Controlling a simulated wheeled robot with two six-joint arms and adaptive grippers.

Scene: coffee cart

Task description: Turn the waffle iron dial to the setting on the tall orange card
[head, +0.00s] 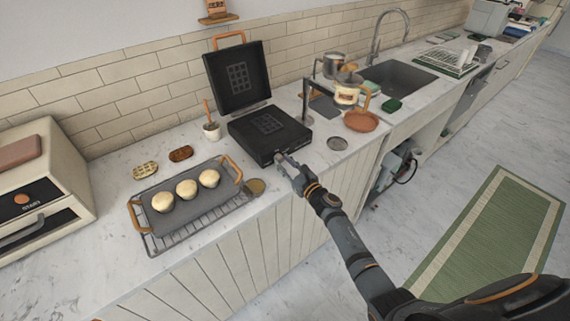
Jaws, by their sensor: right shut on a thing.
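The black waffle iron (258,137) stands on the counter with its lid (238,77) raised and its orange handle at the top. My right gripper (283,160) is at the iron's front edge, shut on what appears to be the dial. The fingers cover the dial, so its setting and marks cannot be read. No tall orange card is clearly seen. An orange-brown holder (217,17) on the wall is cut off by the top edge. My left gripper is not in view.
Left of the iron are a small white pot (212,131), two waffles, and a grey tray (206,208) with three pale round buns on a wire rack. A beige oven (40,180) stands far left. Right are a black stand, an orange-brown dish (360,121) and the sink (400,80).

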